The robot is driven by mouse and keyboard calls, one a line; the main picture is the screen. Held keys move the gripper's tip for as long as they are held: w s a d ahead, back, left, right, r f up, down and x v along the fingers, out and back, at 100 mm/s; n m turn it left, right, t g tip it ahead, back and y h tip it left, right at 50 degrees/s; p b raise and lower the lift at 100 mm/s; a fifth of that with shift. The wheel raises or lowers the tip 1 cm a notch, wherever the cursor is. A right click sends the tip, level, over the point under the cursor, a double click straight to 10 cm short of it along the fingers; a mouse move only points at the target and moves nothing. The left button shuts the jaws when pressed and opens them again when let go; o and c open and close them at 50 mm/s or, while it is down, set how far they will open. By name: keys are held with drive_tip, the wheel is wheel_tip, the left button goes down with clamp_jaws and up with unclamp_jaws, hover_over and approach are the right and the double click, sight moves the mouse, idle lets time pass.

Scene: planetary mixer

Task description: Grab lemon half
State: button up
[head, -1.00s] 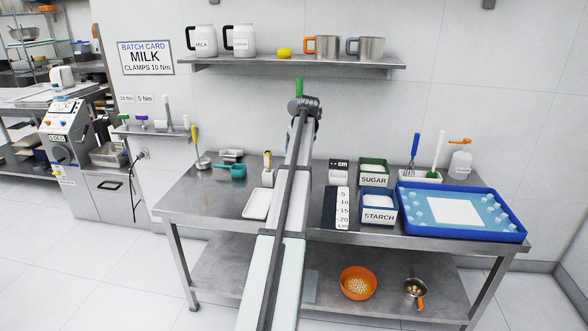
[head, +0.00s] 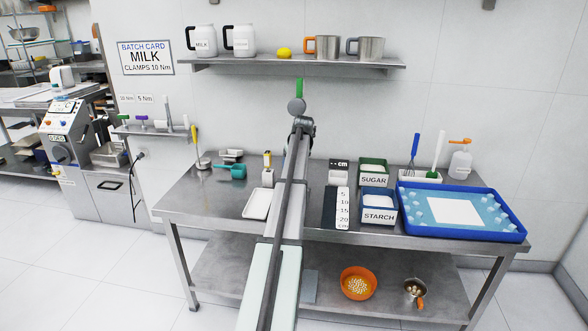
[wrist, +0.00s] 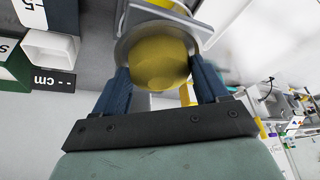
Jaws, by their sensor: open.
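In the wrist view a rounded yellow thing (wrist: 160,65), which looks like the lemon half, sits inside a round grey metal rim (wrist: 126,48). My gripper (wrist: 160,82) is open, with one blue finger at the left and one at the right of the yellow thing. I cannot tell whether the fingers touch it or the rim. In the head view my own arm hides the gripper and this yellow thing. A separate yellow lemon (head: 284,53) lies on the wall shelf; I cannot tell whether it is whole or half.
The steel table (head: 215,203) holds a white tray (head: 256,204) left of my arm. A ruler card (head: 342,208), sugar box (head: 373,172), starch box (head: 379,205) and blue tray (head: 462,235) stand to its right. The wall shelf (head: 290,65) is above.

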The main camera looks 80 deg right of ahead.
drive_tip(key=shift+c, duration=0.5)
drive_tip(key=shift+r, duration=0.1)
drive_tip(key=c, duration=0.7)
